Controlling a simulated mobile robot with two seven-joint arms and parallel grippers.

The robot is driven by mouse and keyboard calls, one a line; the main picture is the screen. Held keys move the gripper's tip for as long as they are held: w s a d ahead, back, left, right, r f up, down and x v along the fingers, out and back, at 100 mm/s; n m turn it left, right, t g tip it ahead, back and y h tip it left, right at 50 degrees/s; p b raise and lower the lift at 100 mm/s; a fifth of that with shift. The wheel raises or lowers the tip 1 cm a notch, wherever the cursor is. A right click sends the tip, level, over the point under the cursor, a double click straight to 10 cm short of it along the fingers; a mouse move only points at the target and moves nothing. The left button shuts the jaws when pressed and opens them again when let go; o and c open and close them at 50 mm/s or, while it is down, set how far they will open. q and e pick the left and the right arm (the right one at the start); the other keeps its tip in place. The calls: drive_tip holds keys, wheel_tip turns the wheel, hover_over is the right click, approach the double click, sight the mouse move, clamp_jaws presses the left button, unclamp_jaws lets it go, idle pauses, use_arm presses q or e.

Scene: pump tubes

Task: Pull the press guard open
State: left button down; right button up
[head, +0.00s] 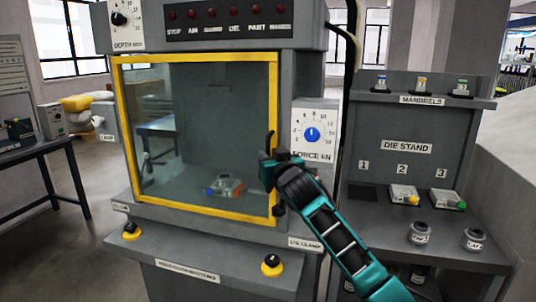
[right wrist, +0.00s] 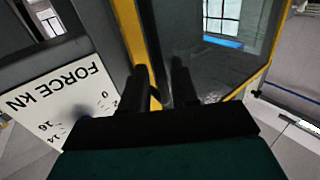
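The press guard (head: 274,100) is a clear panel in a yellow frame, standing across the front of the grey press in the head view. Its yellow edge also shows in the right wrist view (right wrist: 133,35). A dark upright handle (head: 269,144) is at the guard's right edge. My right gripper (head: 270,165) is at this edge, by the lower part of the handle. In the right wrist view its two dark fingers (right wrist: 162,75) stand apart, with the yellow edge and a small dark piece between them. I cannot tell whether they touch the handle. My left gripper is out of view.
A white force dial (head: 312,134) is right of the guard. Yellow-ringed buttons (head: 271,265) sit on the ledge below. A die stand (head: 407,147) with small parts is at the right. A small die-like part (head: 226,186) shows behind the clear panel.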

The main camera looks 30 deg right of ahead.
drive_tip(key=shift+x, duration=0.9)
drive_tip(key=shift+c, duration=0.3)
clamp_jaws()
